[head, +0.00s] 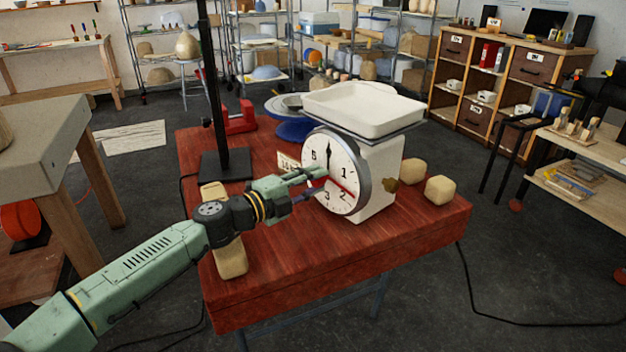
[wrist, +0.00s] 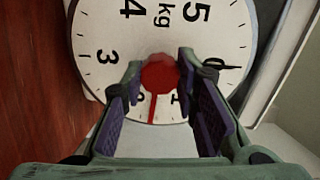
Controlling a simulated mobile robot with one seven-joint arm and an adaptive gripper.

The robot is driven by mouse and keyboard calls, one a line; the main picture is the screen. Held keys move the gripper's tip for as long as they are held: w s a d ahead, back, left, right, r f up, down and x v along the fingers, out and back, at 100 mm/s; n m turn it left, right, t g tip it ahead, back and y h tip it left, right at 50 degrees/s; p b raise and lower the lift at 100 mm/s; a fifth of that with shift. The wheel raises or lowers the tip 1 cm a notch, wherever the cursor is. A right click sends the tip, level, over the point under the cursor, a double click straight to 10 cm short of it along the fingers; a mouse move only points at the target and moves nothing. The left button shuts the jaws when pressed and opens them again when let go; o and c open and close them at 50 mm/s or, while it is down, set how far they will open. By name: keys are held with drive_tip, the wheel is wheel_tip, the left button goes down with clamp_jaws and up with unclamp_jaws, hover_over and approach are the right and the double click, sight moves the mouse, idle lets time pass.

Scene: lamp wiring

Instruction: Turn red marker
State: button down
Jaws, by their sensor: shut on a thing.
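A white kitchen scale (head: 380,165) with a round dial (head: 314,170) stands on the red wooden table. The red marker is a round knob (wrist: 160,73) at the dial's centre with a thin red pointer (wrist: 152,108). The pointer lies between the 1 and the 2, and it also shows in the head view (head: 345,186). A black needle (head: 328,158) points up to the zero. My gripper (head: 322,178) is in front of the dial, its fingers on either side of the knob. In the wrist view my gripper (wrist: 161,66) is shut on the knob.
The red table (head: 300,260) also bears yellowish blocks (head: 441,190) right of the scale and a tan block (head: 231,258) beneath my arm. A black post (head: 215,100) stands at the back left. The table's front right is clear.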

drive_tip(key=shift+n, duration=0.5)
drive_tip(key=c, duration=1.2)
unclamp_jaws()
drive_tip(key=shift+c, duration=0.2)
drive_tip(key=v, duration=1.2)
drive_tip(key=shift+f, duration=0.1)
